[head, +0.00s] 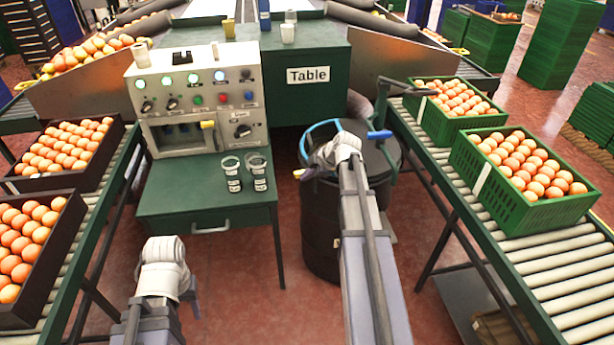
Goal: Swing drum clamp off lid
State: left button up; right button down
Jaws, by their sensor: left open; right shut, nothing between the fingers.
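The dark drum (322,235) stands on the red floor between the green table and the right conveyor. Its dark lid (378,158) is on top. A light-blue curved band (306,140) shows at the lid's left and back edge, and a blue handle (379,135) sticks out at the right; I cannot tell how the clamp's parts join. My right gripper (322,160) is over the lid's left side beside the blue band, shut and empty; its fingertips are largely hidden. My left gripper (188,290) is open and empty, low in front of the green table, apart from the drum.
The green table (165,200) bears a control panel (195,90) and two clear cups (257,172). A dark lever arm (408,86) juts out behind the drum.

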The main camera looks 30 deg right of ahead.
jog(key=w+m+h, duration=0.1)
jog(key=m, duration=0.1)
jog(key=w+m+h, duration=0.1)
jog(key=m, duration=0.1)
jog(key=w+m+h, duration=0.1)
jog(key=m+h, duration=0.1)
jog(key=shift+w+a+m, duration=0.2)
jog(key=shift+a+m, duration=0.1)
jog(key=shift+m, duration=0.1)
jog(key=shift+w+d, duration=0.2)
jog(key=shift+w, duration=0.45)
dwell(0.4)
jog(key=shift+s+a, duration=0.3)
jog(key=shift+a, duration=0.15)
jog(key=s+a+r+p, duration=0.1)
jog(key=s+a, duration=0.1)
jog(key=a, duration=0.1)
jog(key=p, duration=0.7)
send_near(297, 172)
jog(key=a, duration=0.2)
jog(key=s+a, duration=0.1)
jog(key=a, duration=0.1)
jog(key=shift+s+r, duration=0.1)
jog(key=shift+r, duration=0.3)
